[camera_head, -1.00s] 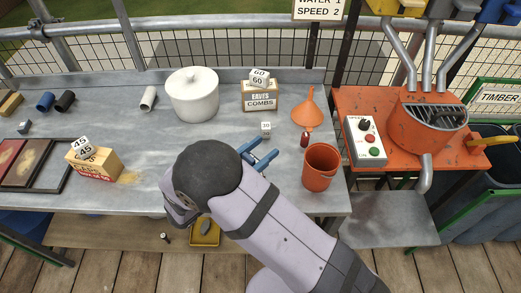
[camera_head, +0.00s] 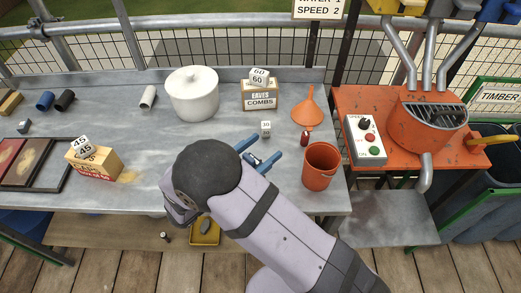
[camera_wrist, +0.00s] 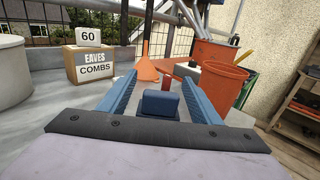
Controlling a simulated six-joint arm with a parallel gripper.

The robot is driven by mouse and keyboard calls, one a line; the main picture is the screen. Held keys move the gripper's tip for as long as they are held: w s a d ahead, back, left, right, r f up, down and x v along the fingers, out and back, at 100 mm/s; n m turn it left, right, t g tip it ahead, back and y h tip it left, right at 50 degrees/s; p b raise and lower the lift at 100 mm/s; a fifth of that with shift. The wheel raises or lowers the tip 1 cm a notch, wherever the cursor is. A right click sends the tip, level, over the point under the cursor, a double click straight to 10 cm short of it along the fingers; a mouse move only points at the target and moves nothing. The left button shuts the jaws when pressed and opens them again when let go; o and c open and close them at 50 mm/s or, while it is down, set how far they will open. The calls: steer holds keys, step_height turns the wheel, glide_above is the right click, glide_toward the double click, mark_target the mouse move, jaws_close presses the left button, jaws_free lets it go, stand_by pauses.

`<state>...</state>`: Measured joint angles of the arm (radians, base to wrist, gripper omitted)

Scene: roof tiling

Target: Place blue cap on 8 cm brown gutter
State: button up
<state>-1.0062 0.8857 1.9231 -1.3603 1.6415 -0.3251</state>
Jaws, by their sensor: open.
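My gripper (camera_head: 267,147) is open over the right half of the grey bench, its two blue fingers spread apart. In the wrist view its fingers (camera_wrist: 159,78) stand either side of a small dark blue piece (camera_wrist: 160,104) that looks like the blue cap. A gap shows on both sides of it. In the head view the piece (camera_head: 255,159) is only a small patch between the fingers, partly hidden by my arm. I cannot make out a brown gutter in either view; my arm hides part of the bench.
A small cube marked 30 (camera_head: 265,128) stands just beyond the fingers. An orange bucket (camera_head: 320,166) and orange funnel (camera_head: 308,108) are to the right. An EAVES COMBS box (camera_head: 260,96) and white pot (camera_head: 193,94) stand behind.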

steer(key=shift+s+a, duration=0.2)
steer(key=shift+a, duration=0.05)
steer(key=b+v, duration=0.2)
steer(key=v, duration=0.9)
steer(key=shift+s+a+r+b, duration=0.1)
steer(key=shift+s+r+b, duration=0.05)
steer(key=shift+b, duration=0.25)
